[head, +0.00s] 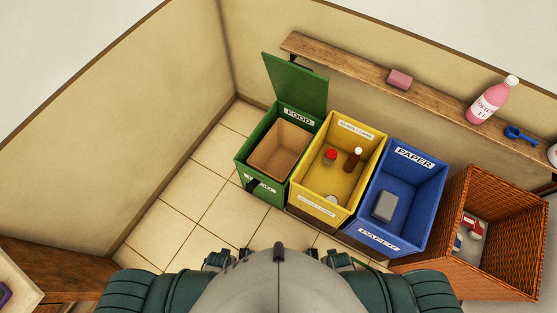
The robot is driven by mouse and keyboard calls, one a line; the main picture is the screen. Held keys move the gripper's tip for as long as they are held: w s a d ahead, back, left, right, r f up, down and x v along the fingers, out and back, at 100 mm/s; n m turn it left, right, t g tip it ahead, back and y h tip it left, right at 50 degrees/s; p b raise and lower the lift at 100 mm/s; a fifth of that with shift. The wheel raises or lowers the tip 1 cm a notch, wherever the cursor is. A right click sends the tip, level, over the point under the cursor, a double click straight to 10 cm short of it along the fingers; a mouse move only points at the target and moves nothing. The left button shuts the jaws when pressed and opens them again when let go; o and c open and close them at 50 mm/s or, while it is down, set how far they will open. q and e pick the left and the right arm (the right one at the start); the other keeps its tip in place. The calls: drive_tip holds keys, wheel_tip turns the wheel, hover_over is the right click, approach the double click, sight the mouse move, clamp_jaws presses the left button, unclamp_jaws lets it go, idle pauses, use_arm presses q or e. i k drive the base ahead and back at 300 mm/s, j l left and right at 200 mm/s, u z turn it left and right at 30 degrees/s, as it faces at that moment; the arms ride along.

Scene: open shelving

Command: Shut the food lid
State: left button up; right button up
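The green food bin (244,160) stands at the left end of a row of bins, with a brown inner container inside. Its green food lid (297,84) is open, standing up at the back edge of the bin. A dark piece, perhaps a handle, shows on the bin's front. Small dark parts that look like my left gripper (218,261) and my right gripper (340,261) show at the bottom, beside my body. Both are well apart from the bin and lid. They are mostly hidden, and their fingers cannot be made out.
To the right stand a yellow bin (366,163), a blue paper bin (428,188) and a wicker basket (510,245), each holding items. A wooden shelf (345,62) above carries a pink block, a pink bottle (490,100) and a blue scoop. Tiled floor (190,210) is clear to the left.

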sight(296, 85)
drive_tip(key=i+j, duration=0.1)
drive_tip(key=j, duration=0.25)
drive_tip(key=i+j, duration=0.1)
drive_tip(key=j, duration=0.25)
drive_tip(key=i+j, duration=0.1)
drive_tip(key=j, duration=0.6)
drive_tip(key=i+u, duration=0.05)
